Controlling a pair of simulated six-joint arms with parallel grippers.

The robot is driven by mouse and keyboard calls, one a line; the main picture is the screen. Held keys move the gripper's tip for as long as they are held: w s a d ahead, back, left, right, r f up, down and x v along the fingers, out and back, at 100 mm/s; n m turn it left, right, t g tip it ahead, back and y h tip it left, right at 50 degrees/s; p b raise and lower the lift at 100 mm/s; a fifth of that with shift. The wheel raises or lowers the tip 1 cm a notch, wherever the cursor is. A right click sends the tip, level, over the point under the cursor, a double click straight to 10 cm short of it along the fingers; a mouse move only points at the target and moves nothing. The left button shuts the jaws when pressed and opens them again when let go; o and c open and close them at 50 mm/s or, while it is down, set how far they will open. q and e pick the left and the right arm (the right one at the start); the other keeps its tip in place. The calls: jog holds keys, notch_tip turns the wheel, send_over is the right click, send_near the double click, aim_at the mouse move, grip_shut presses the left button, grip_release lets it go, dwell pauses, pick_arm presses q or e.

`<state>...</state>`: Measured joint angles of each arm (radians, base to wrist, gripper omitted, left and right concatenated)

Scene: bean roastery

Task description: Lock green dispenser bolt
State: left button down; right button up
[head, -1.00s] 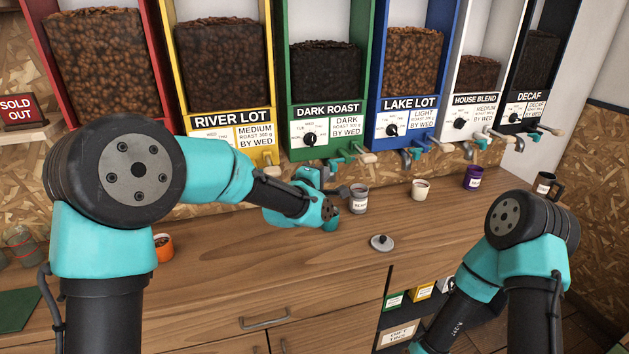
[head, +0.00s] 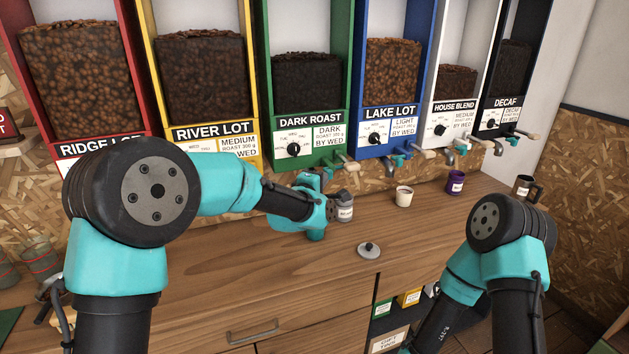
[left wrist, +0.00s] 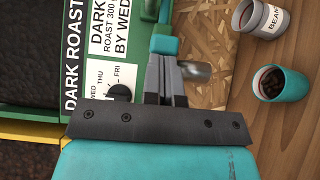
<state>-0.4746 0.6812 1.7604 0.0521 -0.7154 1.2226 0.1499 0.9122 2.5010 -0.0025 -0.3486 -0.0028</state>
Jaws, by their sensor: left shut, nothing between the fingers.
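The green dispenser (head: 267,110), labelled DARK ROAST, stands in the middle of the row in the head view. Its label panel also shows in the left wrist view (left wrist: 112,30). Its outlet and small handles (head: 341,163) are at its lower right edge; which part is the bolt and how it is set I cannot tell. My left gripper (head: 318,178) is just below the front of this dispenser. In the left wrist view its fingers (left wrist: 164,72) are shut and empty, beside a metal spout (left wrist: 195,70). Contact is unclear. My right gripper is out of view.
A teal cup of beans (left wrist: 282,85) and a grey can (left wrist: 262,18) stand close by on the wooden counter (head: 215,270). A lid (head: 368,250), cream cup (head: 404,197), purple cup (head: 455,182) and dark mug (head: 526,187) lie farther right. The blue dispenser (head: 358,140) is adjacent.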

pick_arm(q)
jog(key=shift+s+d, duration=0.15)
jog(key=v, duration=1)
